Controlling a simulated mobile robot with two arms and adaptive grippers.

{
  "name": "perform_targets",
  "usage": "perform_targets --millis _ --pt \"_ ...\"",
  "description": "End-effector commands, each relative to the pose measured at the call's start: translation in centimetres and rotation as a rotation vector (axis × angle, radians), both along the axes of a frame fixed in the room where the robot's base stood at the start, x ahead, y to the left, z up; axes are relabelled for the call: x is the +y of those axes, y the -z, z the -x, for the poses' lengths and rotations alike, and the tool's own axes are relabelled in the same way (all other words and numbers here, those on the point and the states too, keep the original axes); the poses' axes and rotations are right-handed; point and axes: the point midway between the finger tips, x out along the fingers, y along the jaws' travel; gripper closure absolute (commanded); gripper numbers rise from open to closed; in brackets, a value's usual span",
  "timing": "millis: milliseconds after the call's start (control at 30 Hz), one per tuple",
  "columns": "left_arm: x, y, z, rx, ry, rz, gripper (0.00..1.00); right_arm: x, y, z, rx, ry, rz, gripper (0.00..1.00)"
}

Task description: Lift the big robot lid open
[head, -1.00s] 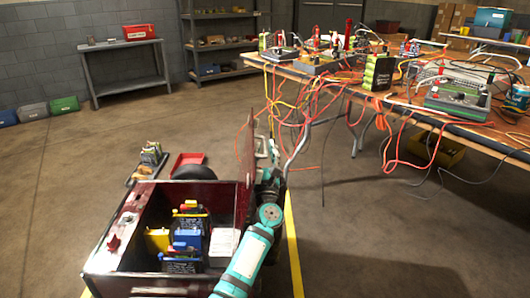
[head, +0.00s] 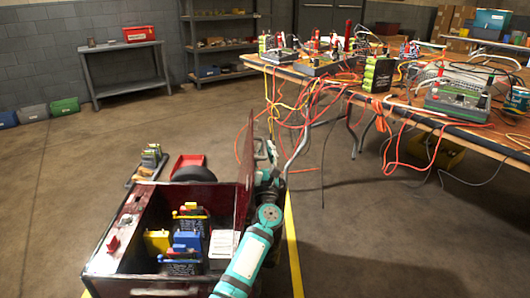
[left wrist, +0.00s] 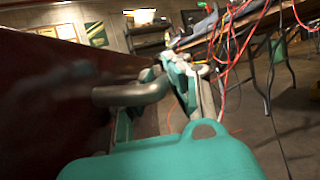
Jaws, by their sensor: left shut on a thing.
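The big robot (head: 125,225) is a dark red box body on the floor, and its inside is open to view. Its dark red lid (head: 244,170) stands roughly upright along the right side of the box. My left gripper (head: 266,160) is on the lid's outer, right-hand side. In the left wrist view the lid (left wrist: 45,95) fills the left, and the fingers (left wrist: 165,85) are closed around its metal bar handle (left wrist: 135,94). The fingertips are blurred and partly hidden. My right gripper is in neither view.
Batteries with yellow, blue and red parts (head: 187,240) sit inside the box. A red tray (head: 188,165) and a black wheel (head: 194,174) are behind it. A table (head: 470,135) with instruments and hanging cables stands at right.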

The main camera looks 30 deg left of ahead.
Motion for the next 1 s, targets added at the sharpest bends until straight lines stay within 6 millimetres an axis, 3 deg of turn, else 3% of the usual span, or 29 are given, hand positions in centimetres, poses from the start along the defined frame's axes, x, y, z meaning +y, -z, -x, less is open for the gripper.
perform_targets --millis 267,567,800,1000 --pt "2.8 -0.9 2.1 -0.064 -0.005 0.087 1.00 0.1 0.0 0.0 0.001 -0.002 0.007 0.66" --pt "8.5 -1.8 6.3 -0.199 -0.008 0.270 1.00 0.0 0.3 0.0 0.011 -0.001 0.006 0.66" --pt "12.7 -1.3 9.4 -0.297 -0.006 0.407 1.00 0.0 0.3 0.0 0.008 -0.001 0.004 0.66" --pt "15.0 -0.7 11.1 -0.355 -0.004 0.484 1.00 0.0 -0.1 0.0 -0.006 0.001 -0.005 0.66"
